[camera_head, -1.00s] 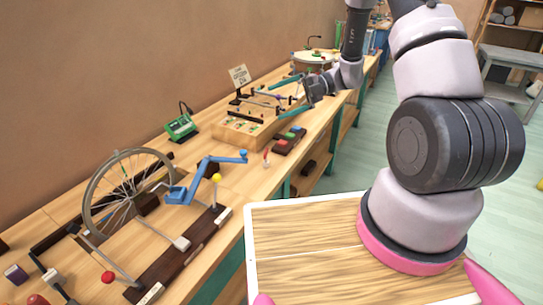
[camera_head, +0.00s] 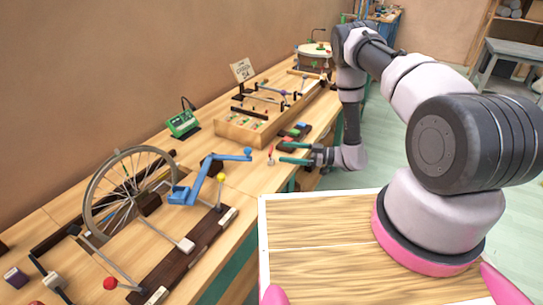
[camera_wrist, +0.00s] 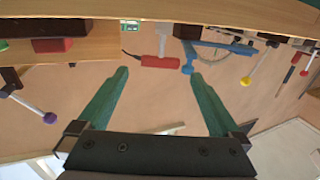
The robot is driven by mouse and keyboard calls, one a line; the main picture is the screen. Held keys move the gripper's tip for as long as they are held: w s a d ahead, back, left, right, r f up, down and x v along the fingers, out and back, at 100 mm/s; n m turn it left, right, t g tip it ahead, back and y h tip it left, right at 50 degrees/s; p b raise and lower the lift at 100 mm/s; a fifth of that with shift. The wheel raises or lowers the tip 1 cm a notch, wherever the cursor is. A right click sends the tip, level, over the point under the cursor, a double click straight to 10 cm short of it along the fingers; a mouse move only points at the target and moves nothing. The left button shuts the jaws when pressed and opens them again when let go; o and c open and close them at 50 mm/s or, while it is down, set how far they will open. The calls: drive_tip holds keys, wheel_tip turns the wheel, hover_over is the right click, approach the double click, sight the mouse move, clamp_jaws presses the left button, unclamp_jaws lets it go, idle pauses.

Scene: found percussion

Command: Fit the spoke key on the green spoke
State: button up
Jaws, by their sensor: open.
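My gripper (camera_head: 281,153) is open and empty at the bench's front edge, its two green fingers pointing left across the bench. Just beyond its fingertips stands a small red and white piece (camera_head: 270,157), which looks like the spoke key. In the wrist view this red piece (camera_wrist: 160,61) lies between and just past the fingertips (camera_wrist: 160,73), apart from them. The spoked wheel (camera_head: 92,196) stands upright at the left of the bench. Its spokes are thin; a small green mark shows among them, but I cannot clearly make out the green spoke.
A blue crank arm (camera_head: 208,172) stands between the wheel and my gripper. Yellow-knobbed (camera_head: 222,177) and red-knobbed (camera_head: 110,283) levers stand nearer. A dark block with coloured keys (camera_head: 296,133) and a wooden box (camera_head: 240,132) lie behind. A green device (camera_head: 183,123) stands by the wall.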

sight(271, 149)
drive_tip(key=x, duration=0.6)
drive_tip(key=shift+a+f, duration=0.1)
drive_tip(key=shift+a, duration=0.15)
drive_tip(key=shift+c, duration=0.3)
drive_tip(key=c, duration=1.3)
drive_tip(key=shift+o, duration=0.2)
